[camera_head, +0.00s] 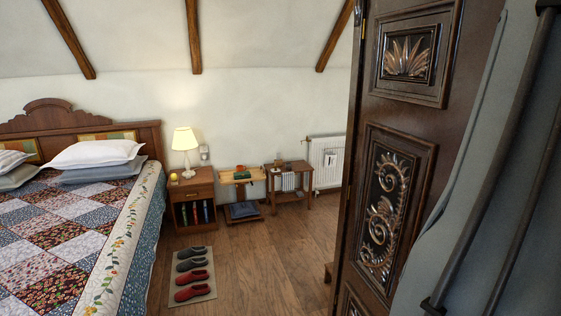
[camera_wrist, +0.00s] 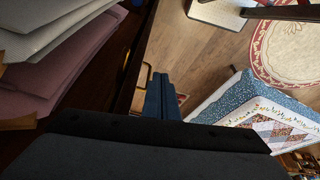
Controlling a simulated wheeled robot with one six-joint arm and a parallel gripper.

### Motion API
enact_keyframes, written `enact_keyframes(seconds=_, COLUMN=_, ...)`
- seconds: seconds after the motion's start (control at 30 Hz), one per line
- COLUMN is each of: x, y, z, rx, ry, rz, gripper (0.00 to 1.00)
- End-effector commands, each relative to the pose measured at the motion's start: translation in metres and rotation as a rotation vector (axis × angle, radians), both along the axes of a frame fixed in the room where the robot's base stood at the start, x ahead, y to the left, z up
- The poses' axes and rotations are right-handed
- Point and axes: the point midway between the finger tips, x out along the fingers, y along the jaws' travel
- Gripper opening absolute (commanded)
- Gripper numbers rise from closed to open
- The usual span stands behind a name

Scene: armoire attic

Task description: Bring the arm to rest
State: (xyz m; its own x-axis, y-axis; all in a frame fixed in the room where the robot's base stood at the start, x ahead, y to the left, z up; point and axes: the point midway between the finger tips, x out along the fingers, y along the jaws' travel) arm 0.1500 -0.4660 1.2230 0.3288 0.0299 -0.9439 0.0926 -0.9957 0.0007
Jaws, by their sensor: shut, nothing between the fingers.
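My gripper (camera_wrist: 161,88) shows in the wrist view as two dark blue fingers pressed together, shut and empty. It points out from the dark wrist body along the bottom of that view. It is beside a dark wooden edge, with the floor beyond. Stacked folded cloths (camera_wrist: 75,75), grey and mauve, lie close on the left of the wrist view. In the head view my gripper cannot be made out. The carved dark armoire door (camera_head: 392,165) stands upright at the right there.
A bed with a patchwork quilt (camera_head: 70,225) fills the left. A nightstand (camera_head: 193,195) with a lit lamp (camera_head: 185,140) and two small tables stand by the wall. Slippers lie on a mat (camera_head: 190,262). A round rug (camera_wrist: 290,55) shows in the wrist view. Wooden floor (camera_head: 265,250) is clear mid-room.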

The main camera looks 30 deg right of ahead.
Motion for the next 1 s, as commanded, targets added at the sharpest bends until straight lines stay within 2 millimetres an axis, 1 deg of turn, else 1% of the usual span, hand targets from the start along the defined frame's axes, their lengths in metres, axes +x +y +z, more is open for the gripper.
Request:
enact_keyframes(seconds=0.03, x=0.000, y=0.003, z=-0.009, rx=0.002, ry=0.000, rz=-0.002, gripper=0.00)
enact_keyframes(seconds=0.2, x=-0.001, y=0.007, z=-0.022, rx=0.001, ry=-0.001, rz=-0.005, gripper=0.00)
enact_keyframes(seconds=0.47, x=-0.002, y=0.009, z=-0.028, rx=0.000, ry=-0.001, rz=-0.006, gripper=0.00)
enact_keyframes(seconds=0.57, x=0.001, y=0.011, z=-0.028, rx=0.002, ry=0.001, rz=-0.001, gripper=0.00)
enact_keyframes(seconds=0.67, x=0.014, y=0.022, z=-0.033, rx=0.013, ry=0.009, rz=0.024, gripper=0.00)
enact_keyframes(seconds=0.77, x=0.038, y=0.042, z=-0.043, rx=0.032, ry=0.029, rz=0.046, gripper=0.00)
enact_keyframes(seconds=0.9, x=0.079, y=0.073, z=-0.063, rx=0.053, ry=0.074, rz=0.035, gripper=0.00)
enact_keyframes(seconds=1.0, x=0.105, y=0.097, z=-0.077, rx=0.064, ry=0.105, rz=0.021, gripper=0.00)
